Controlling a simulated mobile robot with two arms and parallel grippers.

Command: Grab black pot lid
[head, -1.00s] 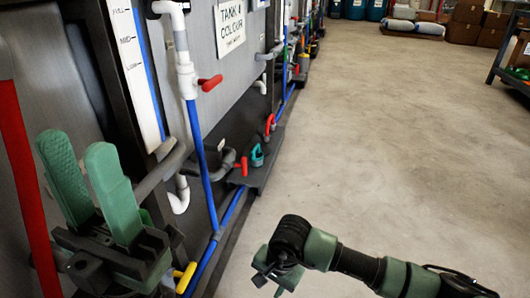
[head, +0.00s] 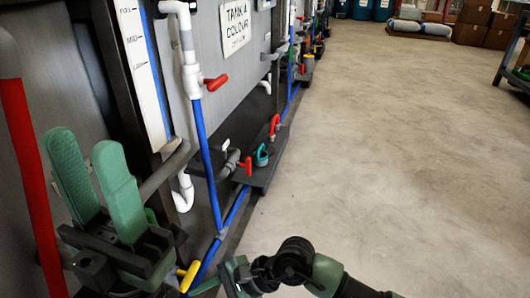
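I do not see a black pot lid in the head view. My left gripper (head: 87,150) is at the lower left with its two green fingers pointing up. A narrow gap shows between the fingers and nothing is held there. It is in front of the grey tank wall. My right gripper (head: 234,276) is at the bottom, low over the floor near the blue pipe. Its fingers are small and partly cut by the frame edge, so their opening is unclear.
Grey tanks (head: 215,60) line the left side, with blue pipes (head: 207,165), red-handled valves (head: 216,82) and a dark floor ledge (head: 262,172). Concrete floor (head: 400,140) is clear to the right. Cardboard boxes (head: 472,22) and blue drums (head: 362,9) stand far back.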

